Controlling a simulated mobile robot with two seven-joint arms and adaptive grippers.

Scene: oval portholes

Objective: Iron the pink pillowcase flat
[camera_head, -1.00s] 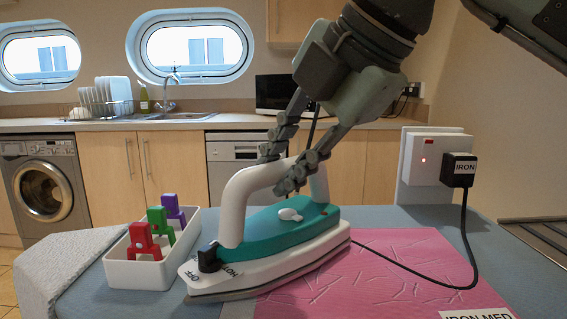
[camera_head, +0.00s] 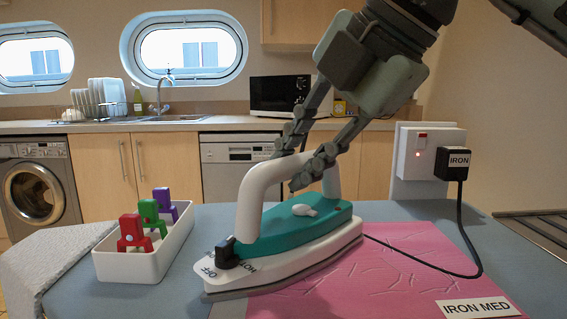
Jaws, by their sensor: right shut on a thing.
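The iron (camera_head: 300,232) has a teal body, a grey soleplate and a white arched handle (camera_head: 258,192). It sits level with its sole at the left part of the pink pillowcase (camera_head: 400,270); whether it presses on the cloth cannot be told. A black dial (camera_head: 223,254) stands at its near end, by OFF and HOT marks. My right gripper (camera_head: 308,166) is shut on the handle from above. Crease lines show on the cloth beside the iron; the cloth under it is hidden. A white IRON MED label (camera_head: 478,308) lies at the near right. My left gripper is out of view.
A white tray (camera_head: 130,268) with red, green and purple pegs stands left of the iron. A black cord (camera_head: 468,235) runs from the IRON plug (camera_head: 453,165) at the lit socket (camera_head: 415,158) across the cloth. The grey-blue board (camera_head: 100,297) is bare at front left.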

